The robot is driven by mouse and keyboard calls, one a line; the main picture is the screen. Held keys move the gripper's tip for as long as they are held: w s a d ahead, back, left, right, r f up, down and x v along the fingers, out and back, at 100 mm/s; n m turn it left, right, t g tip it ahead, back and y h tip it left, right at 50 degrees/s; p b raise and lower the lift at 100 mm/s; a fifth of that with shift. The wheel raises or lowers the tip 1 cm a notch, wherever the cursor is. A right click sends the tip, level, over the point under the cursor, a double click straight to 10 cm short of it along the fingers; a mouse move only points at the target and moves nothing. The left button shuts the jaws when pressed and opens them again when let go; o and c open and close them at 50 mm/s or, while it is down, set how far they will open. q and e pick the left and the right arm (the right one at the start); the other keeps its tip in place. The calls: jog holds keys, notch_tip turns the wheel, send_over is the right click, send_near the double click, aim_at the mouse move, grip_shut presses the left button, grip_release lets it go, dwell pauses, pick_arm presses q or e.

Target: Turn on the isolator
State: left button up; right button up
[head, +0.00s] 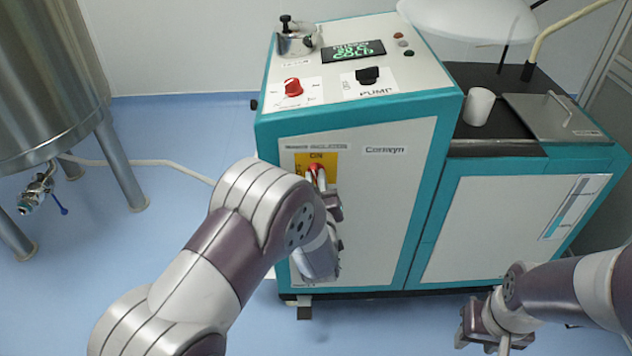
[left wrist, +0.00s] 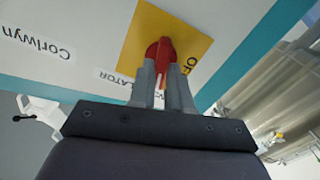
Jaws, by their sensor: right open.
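The isolator's red handle (head: 316,168) sits on a yellow plate (head: 331,160) on the upper front panel of the teal-edged machine. The plate carries an ON marking at its top in the head view. In the left wrist view the red handle (left wrist: 160,48) shows upside down, with OFF lettering at the right of the yellow plate (left wrist: 195,42). My left gripper (left wrist: 163,72) has its fingers close together on both sides of the handle's grip, which they partly hide. My right gripper (head: 482,340) is open and empty, low in front of the right-hand cabinet.
The machine top holds a red rotary knob (head: 293,87), a black pump switch (head: 367,75) and a green-lit display (head: 353,51). A white cup (head: 478,106) stands on the right cabinet. A steel tank (head: 40,80) stands at left.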

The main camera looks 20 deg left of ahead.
pick_arm(q)
grip_shut()
jog(key=shift+r+m+p, duration=0.2)
jog(key=shift+m+p, duration=0.65)
jog(key=shift+m, duration=0.15)
jog(key=shift+f+m, duration=0.2)
jog(key=shift+m, duration=0.5)
jog(key=o, duration=0.6)
grip_release()
jog(key=shift+c, duration=0.2)
